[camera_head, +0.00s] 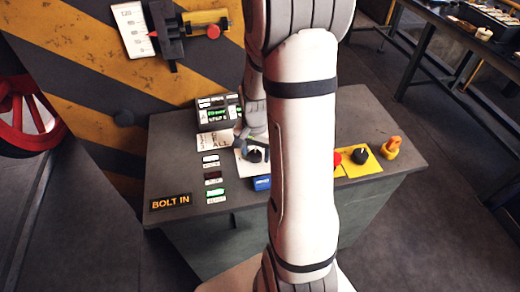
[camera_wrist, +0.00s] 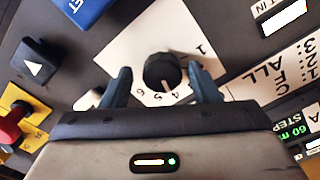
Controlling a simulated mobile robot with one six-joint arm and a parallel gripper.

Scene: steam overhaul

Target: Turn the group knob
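The group knob is a round black knob (camera_wrist: 161,72) on a white dial plate (camera_wrist: 130,47) with printed numbers. Its pale mark appears to point toward the 4, though I cannot read it surely. In the head view the knob (camera_head: 256,155) shows just left of my arm. My gripper (camera_wrist: 158,80) is open, with one dark finger on each side of the knob in the wrist view. Gaps show between the fingers and the knob; I cannot tell their height over the plate. In the head view my gripper (camera_head: 243,137) is partly hidden behind my arm.
A lettered card (camera_wrist: 270,85) and a green display box (camera_head: 217,112) stand close by. A blue block (camera_head: 262,183), a red button (camera_head: 337,158), a second black knob (camera_head: 360,156) and an orange part (camera_head: 391,146) share the desk.

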